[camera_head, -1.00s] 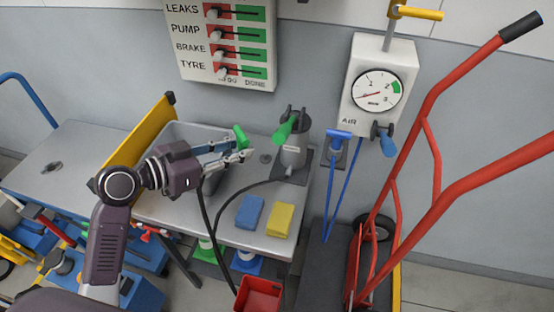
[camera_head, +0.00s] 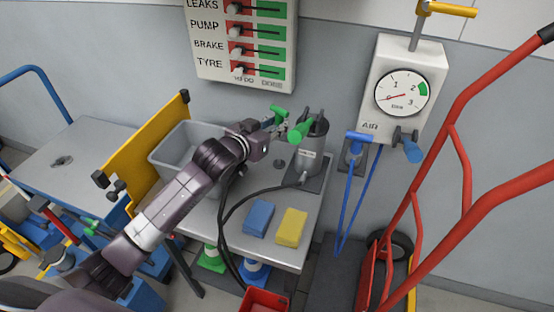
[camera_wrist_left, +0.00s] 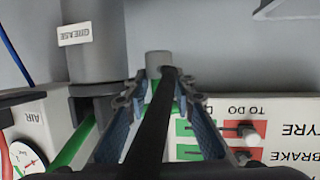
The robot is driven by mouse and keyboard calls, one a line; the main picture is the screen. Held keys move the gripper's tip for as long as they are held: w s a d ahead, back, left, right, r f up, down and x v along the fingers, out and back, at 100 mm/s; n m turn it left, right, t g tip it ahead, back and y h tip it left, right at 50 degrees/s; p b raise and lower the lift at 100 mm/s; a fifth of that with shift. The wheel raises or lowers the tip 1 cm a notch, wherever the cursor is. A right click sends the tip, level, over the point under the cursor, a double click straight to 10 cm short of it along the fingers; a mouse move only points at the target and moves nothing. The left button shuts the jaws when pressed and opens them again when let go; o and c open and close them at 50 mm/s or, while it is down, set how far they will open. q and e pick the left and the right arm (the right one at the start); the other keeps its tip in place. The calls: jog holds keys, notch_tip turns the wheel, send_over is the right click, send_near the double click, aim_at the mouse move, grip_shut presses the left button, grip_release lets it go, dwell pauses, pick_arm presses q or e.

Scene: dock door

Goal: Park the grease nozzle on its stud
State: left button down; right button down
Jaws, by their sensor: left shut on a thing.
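My left gripper (camera_head: 281,128) is shut on the grease nozzle (camera_head: 279,113), whose green part sticks out above the fingers. It holds the nozzle above the bench, just left of the grease pump (camera_head: 308,155) with its green lever. In the left wrist view the fingers (camera_wrist_left: 162,100) close around the nozzle, with the black hose (camera_wrist_left: 155,125) running between them. My right gripper is out of view.
A grey bin (camera_head: 170,160) stands left on the bench (camera_head: 235,236). A blue sponge (camera_head: 259,217) and a yellow sponge (camera_head: 292,228) lie in front. The hose loops over the bench. The switch board (camera_head: 240,75) and air gauge box (camera_head: 418,70) are on the wall behind.

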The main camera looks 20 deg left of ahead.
aim_at(277, 167)
pick_arm(q)
notch_tip(277, 167, down, 13)
jog(key=shift+f, duration=0.1)
dwell(0.3)
jog(key=c, duration=1.6)
grip_release()
jog(key=shift+f, duration=0.1)
jog(key=shift+s, duration=0.1)
jog(key=v, duration=1.2)
